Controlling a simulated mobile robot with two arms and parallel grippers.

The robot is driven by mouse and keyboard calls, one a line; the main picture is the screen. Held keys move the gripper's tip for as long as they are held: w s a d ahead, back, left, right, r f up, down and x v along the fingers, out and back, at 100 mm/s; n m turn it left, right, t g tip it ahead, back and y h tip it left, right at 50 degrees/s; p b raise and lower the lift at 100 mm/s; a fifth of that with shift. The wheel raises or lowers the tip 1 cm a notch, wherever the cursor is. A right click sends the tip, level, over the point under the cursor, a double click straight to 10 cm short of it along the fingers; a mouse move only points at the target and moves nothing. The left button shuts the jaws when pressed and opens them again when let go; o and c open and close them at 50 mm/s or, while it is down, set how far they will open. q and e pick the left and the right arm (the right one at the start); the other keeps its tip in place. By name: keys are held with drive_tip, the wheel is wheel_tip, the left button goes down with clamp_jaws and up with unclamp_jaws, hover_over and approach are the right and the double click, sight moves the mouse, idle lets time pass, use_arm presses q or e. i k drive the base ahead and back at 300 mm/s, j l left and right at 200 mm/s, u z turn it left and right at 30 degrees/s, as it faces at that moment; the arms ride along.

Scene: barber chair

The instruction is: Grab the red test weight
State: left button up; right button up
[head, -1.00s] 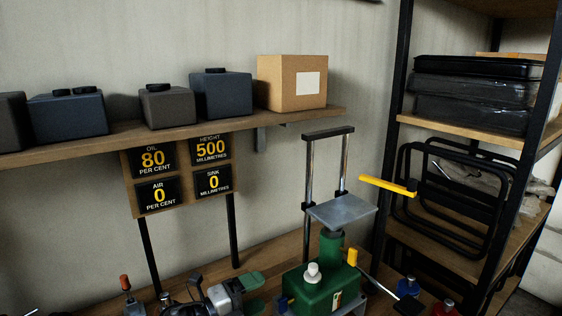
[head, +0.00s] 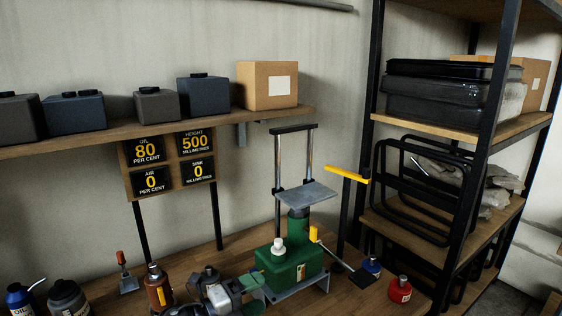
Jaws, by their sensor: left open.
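The red test weight (head: 400,289) is a small red cylinder with a grey knob on top. It stands upright on the wooden bench at the lower right, right of the green jack (head: 290,267). My left gripper (head: 252,294) is at the bottom centre, with green finger pads spread apart and nothing visible between them. It is well left of the red weight, with the jack's base between them in the picture. My right gripper is not in view.
A blue weight (head: 372,266) stands just behind and left of the red one. The jack's black-ended lever (head: 360,277) reaches close to both. Bottles (head: 158,289) stand at left. A black-framed shelf (head: 450,240) rises at right. Some bare bench lies around the red weight.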

sight(399, 290)
drive_tip(key=k+l, duration=0.85)
